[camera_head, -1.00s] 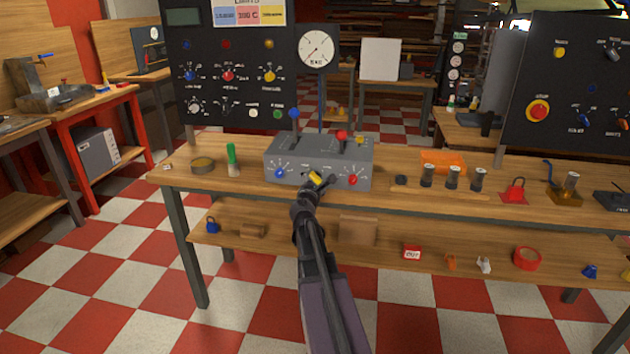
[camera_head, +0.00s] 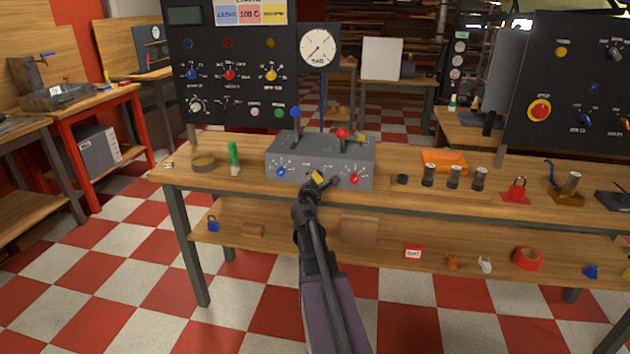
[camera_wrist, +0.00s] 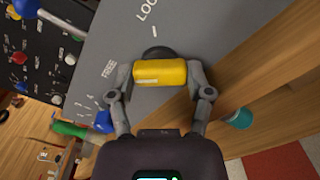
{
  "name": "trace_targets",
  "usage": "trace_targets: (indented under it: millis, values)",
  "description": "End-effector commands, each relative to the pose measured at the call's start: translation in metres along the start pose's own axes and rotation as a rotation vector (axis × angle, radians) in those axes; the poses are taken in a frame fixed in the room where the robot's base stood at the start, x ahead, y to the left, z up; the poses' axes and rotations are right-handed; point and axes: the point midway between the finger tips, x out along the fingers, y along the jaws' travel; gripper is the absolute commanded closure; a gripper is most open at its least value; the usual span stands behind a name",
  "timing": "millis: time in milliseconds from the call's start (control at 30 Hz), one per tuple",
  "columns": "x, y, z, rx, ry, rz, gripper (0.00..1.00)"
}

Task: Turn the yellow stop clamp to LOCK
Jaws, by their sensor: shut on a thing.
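The yellow stop clamp (camera_head: 317,176) is on the front of the grey control box (camera_head: 280,150), between a blue knob and a red knob. My gripper (camera_head: 320,182) reaches it from the front and partly covers it. In the wrist view the yellow clamp (camera_wrist: 160,71) lies level across the picture. My gripper (camera_wrist: 159,77) is shut on it, with one finger at each end. A FREE label (camera_wrist: 109,70) is left of the clamp and a partly cut-off LOCK label (camera_wrist: 147,10) is above it. A small white mark shows on the clamp's lower left.
The blue knob (camera_head: 281,171) and red knob (camera_head: 354,178) flank the clamp closely. Levers stand on top of the box. A green-topped item (camera_head: 234,158) stands left on the bench, and dark cylinders and an orange bin (camera_head: 445,161) are right. A lower shelf runs below.

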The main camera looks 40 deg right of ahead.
Motion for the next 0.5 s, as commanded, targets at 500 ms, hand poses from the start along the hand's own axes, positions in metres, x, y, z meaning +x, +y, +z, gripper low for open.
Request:
trace_targets:
  millis: [500]
  values:
    - [0.0033,-0.0003,0.0013,0.408,-0.004,-0.001,0.82]
